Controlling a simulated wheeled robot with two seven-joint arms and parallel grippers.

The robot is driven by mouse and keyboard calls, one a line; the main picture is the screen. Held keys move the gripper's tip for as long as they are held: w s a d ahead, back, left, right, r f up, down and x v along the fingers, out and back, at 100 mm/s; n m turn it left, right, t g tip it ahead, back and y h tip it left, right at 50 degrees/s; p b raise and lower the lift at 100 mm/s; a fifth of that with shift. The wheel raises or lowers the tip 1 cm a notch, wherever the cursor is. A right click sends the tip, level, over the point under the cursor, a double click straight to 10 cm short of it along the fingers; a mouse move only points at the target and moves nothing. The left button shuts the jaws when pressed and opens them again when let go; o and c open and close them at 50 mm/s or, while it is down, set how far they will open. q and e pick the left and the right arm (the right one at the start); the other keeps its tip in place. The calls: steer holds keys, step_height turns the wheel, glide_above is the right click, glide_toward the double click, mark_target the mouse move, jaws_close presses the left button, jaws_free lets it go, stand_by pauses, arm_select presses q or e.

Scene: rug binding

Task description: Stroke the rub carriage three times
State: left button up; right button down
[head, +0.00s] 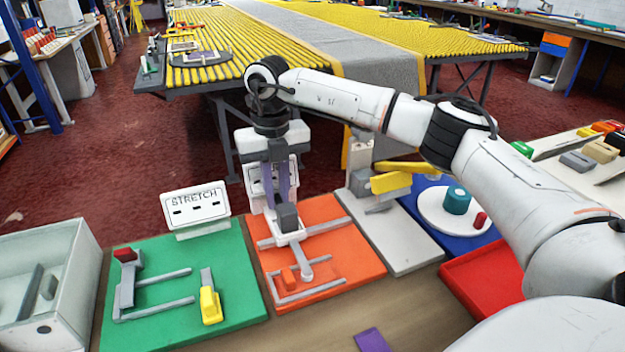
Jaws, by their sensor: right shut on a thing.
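The orange board (355,262) carries grey rails and a small orange block (288,279) near its front. What looks like the rub carriage, a pale base with a dark grey upright block (287,217), stands at the back of this board. My right gripper (284,200) points down from above and is shut on the grey block. The fingertips are partly hidden by the hand and the block. My left gripper is not in view.
Left is a green board (235,262) with grey rails, a red-topped post and a yellow block (210,305); behind it stands a STRETCH sign (196,207). Right are a grey plate with a yellow-headed device (390,183), a blue board with a white disc, and a red tray (490,280).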

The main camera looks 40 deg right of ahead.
steer(key=shift+w+a+r, duration=0.1)
steer(key=shift+w+a, duration=0.1)
steer(key=shift+a, duration=0.35)
steer(key=shift+w+a, duration=0.2)
steer(key=shift+a, duration=0.35)
steer(key=c, duration=1.7)
jaws_free()
steer(key=shift+a, duration=0.1)
step_height(320, 180, up, 10)
steer(key=shift+r, duration=0.1)
